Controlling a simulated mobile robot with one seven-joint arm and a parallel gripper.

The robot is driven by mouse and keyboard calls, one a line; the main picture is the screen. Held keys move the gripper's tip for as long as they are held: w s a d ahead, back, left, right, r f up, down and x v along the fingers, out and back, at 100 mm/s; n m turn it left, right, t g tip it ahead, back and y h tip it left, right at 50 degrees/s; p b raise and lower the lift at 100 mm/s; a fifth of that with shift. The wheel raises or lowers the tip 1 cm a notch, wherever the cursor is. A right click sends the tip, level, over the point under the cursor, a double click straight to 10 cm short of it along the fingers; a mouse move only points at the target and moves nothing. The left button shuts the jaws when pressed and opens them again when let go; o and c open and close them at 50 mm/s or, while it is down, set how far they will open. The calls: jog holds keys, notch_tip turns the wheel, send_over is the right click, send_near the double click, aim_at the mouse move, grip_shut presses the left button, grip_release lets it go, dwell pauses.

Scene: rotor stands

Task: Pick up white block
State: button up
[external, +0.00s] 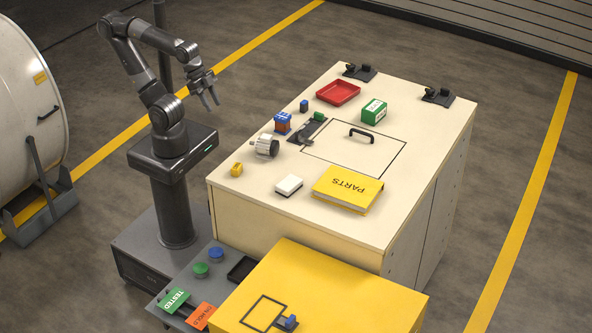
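The white block (289,185) lies flat on the cream worktop (235,190), near its front left part, left of the yellow PARTS book. It has a white top and a darker lower edge. My gripper (212,101) hangs in the air to the upper left of the worktop, well apart from the block. Its two fingers are spread and nothing shows between them.
The yellow book (348,188), a small yellow block (236,169), a silver motor (265,146), a red-blue cube (282,123), a handle (362,134), a green box (374,112) and a red tray (338,92) occupy the worktop. Room directly in front of the block is clear.

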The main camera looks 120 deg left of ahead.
jog(key=o, duration=1.4)
jog(key=w+d+r+g, duration=0.2)
jog(key=w+r, duration=0.3)
jog(key=w, duration=0.5)
jog(key=m+g, duration=0.1)
jog(key=g, duration=0.3)
send_over(289, 182)
jog(key=f, duration=1.3)
jog(key=shift+w+d+f, duration=0.1)
jog(key=shift+d+f, duration=0.2)
jog(key=shift+d, duration=0.1)
jog(key=shift+a+f, duration=0.2)
jog(key=shift+f, duration=1.1)
jog(key=shift+a+f, duration=0.15)
jog(key=shift+f, duration=1.15)
